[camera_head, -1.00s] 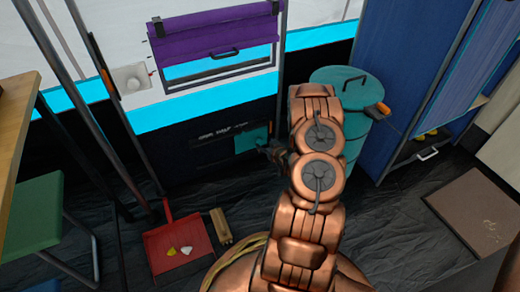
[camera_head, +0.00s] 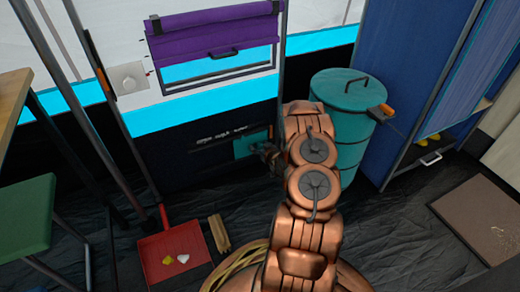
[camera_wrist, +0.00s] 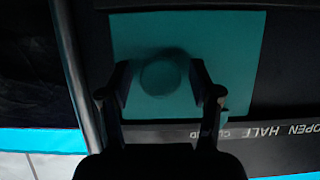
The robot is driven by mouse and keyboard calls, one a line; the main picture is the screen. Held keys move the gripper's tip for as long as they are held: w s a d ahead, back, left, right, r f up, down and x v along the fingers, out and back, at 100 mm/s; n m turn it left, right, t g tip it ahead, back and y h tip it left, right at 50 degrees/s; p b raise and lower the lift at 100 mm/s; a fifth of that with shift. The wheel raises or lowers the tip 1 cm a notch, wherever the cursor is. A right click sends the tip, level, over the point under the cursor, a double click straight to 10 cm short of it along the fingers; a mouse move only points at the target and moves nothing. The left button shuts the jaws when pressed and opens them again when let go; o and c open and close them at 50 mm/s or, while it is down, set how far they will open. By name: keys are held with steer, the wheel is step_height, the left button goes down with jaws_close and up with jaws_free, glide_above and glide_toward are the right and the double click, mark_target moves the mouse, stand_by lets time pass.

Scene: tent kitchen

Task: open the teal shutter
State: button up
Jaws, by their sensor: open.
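The teal shutter (camera_head: 250,147) is a small flat plate low on the dark wall panel. In the wrist view the teal shutter (camera_wrist: 235,60) fills the middle, with a round teal knob (camera_wrist: 160,77) on it. My gripper (camera_wrist: 160,80) is open, with one finger on each side of the knob; I cannot tell whether they touch it. In the head view my gripper (camera_head: 270,154) is at the shutter's right edge, partly hidden by my arm. A label strip (camera_wrist: 260,132) reads OPEN, HALF and a partly covered third word, beside which a small teal tab (camera_wrist: 222,113) shows.
A teal lidded bin (camera_head: 350,115) stands right of the shutter. A purple blind (camera_head: 212,33) hangs above. A dark pole (camera_wrist: 80,75) runs close beside the shutter. A red dustpan (camera_head: 172,254) and a wooden block (camera_head: 219,233) lie on the floor. A green stool (camera_head: 25,215) is at left.

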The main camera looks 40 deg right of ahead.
jaws_close()
stand_by(0.6)
